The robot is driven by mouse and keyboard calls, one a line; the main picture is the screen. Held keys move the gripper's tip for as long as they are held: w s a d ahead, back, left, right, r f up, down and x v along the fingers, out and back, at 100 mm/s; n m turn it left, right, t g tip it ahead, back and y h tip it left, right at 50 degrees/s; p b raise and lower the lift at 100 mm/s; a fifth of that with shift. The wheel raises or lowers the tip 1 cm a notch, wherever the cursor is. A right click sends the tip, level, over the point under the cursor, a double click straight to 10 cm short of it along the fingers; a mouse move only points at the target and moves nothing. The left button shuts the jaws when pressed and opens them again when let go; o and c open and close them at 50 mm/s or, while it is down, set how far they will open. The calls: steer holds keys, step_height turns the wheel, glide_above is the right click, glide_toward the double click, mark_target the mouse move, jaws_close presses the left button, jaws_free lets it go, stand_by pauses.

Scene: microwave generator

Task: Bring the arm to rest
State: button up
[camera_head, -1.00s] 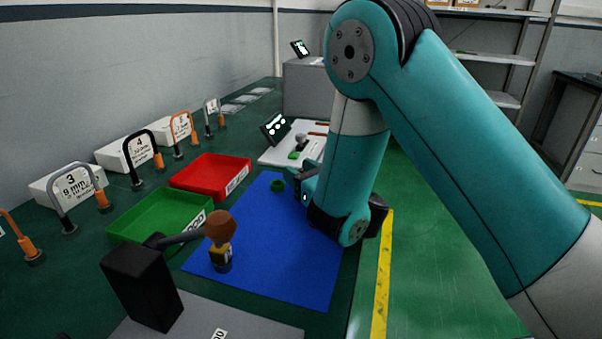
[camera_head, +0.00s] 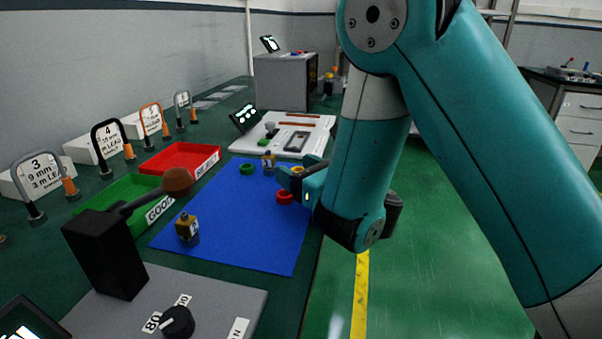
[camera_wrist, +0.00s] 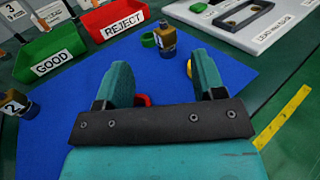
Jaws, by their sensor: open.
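My gripper (camera_head: 297,182) is open and empty, low over the right side of the blue mat (camera_head: 228,245). In the wrist view my gripper (camera_wrist: 162,80) shows its two teal fingers spread apart. Past the fingertips are a green ring (camera_head: 248,168) and a small yellow-and-dark part (camera_head: 268,163). A similar part (camera_head: 187,228) stands at the mat's near left.
A green GOOD tray (camera_head: 130,190) and a red REJECT tray (camera_head: 180,158) stand left of the mat. A black post with a brown-ended lever (camera_head: 105,255) stands in front. A white panel (camera_head: 315,135) lies behind. Clear green floor is at right.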

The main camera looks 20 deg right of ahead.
steer(key=shift+s+d, duration=0.25)
steer(key=shift+s, duration=0.35)
steer(key=shift+s+d, duration=0.1)
steer(key=shift+d, duration=0.05)
steer(key=shift+d, duration=0.15)
